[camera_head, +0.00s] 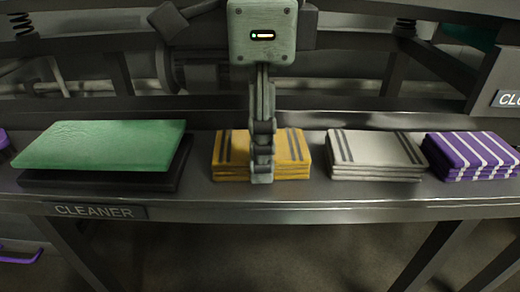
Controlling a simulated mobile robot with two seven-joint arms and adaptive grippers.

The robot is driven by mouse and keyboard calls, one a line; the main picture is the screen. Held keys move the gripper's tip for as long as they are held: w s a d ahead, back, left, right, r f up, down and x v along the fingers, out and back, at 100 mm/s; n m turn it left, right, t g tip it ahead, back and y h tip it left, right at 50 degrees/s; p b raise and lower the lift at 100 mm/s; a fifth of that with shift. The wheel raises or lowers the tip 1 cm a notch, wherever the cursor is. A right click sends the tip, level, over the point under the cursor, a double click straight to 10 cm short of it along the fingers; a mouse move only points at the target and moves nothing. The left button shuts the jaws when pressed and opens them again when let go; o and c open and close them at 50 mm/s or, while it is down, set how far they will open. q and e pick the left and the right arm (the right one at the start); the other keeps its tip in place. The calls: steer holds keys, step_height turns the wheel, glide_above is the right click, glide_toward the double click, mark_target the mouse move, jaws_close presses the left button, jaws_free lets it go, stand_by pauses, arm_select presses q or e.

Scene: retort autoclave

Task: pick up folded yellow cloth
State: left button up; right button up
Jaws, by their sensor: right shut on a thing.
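The folded yellow cloth (295,158) lies on the metal shelf in the middle of the head view. The gripper is shut on the cloth, which still appears to rest on the shelf. The far finger is hidden. My left gripper is not in the view.
A folded white striped cloth (375,156) and a folded purple striped cloth (472,156) lie to the right. A green pad (105,145) on a dark tray (100,181) is at the left, above a "CLEANER" label (94,211). The shelf's front edge (290,212) runs across the view.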

steer(key=shift+r, duration=0.5)
steer(key=r, duration=0.2)
steer(key=s+r, duration=0.1)
steer(key=shift+r, duration=0.35)
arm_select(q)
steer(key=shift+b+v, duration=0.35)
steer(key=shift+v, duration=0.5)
arm_select(e)
steer(key=s+r, duration=0.6)
steer(key=s, duration=0.4)
steer(key=shift+s+a+r, duration=0.15)
steer(key=shift+s+a, duration=0.05)
steer(key=shift+s, duration=0.15)
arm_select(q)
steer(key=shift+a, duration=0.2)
arm_select(e)
steer(key=o, duration=0.4)
steer(key=c, duration=0.4)
